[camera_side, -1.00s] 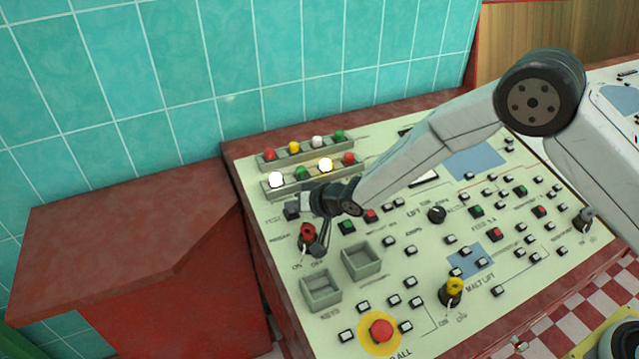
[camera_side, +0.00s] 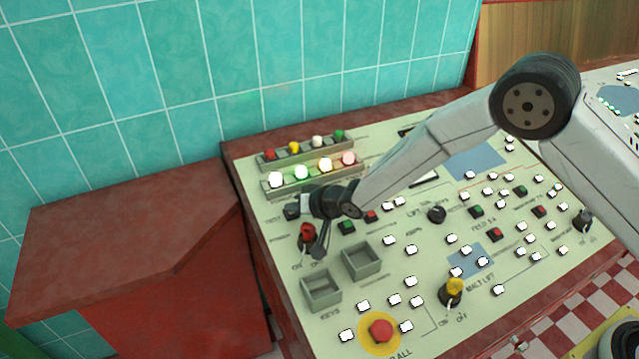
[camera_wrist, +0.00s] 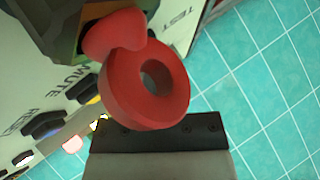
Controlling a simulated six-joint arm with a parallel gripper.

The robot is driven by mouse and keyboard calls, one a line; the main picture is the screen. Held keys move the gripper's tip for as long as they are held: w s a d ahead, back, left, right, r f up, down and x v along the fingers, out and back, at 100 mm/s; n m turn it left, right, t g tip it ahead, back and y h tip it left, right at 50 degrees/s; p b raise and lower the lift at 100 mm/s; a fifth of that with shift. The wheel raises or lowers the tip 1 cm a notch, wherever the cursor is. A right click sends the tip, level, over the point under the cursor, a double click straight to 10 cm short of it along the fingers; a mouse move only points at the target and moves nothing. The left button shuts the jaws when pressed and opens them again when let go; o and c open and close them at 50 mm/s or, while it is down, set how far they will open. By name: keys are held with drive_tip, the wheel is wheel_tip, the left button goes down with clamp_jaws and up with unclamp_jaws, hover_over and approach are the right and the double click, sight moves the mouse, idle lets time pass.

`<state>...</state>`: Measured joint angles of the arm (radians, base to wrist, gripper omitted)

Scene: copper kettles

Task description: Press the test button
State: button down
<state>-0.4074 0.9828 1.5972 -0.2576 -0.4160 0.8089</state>
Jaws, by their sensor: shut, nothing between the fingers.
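The dark test button (camera_side: 291,212) is at the left edge of the sloped cream panel (camera_side: 420,250), beside its faint label. My gripper (camera_side: 304,203) is shut and empty, with its tip at the button. They look to be touching, but the tip covers part of the button, so its depth cannot be told. In the wrist view, the printed word TEST (camera_wrist: 179,24) shows at the top, and the button itself cannot be made out. A dark part, apparently of my gripper, fills the bottom middle there.
A red key switch (camera_side: 307,233) stands close below my gripper; its red ring (camera_wrist: 118,97) is large in the wrist view. Two grey trays (camera_side: 321,290) and a red mushroom button (camera_side: 381,330) are nearer the front. Teal tiled wall rises behind.

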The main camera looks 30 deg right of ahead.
drive_tip(key=shift+s+r, duration=0.15)
drive_tip(key=shift+r, duration=0.55)
drive_tip(key=shift+r, duration=0.1)
drive_tip(key=shift+s+r, duration=0.25)
drive_tip(key=shift+r, duration=0.95)
drive_tip(key=shift+s+r, duration=0.25)
drive_tip(key=shift+r, duration=0.95)
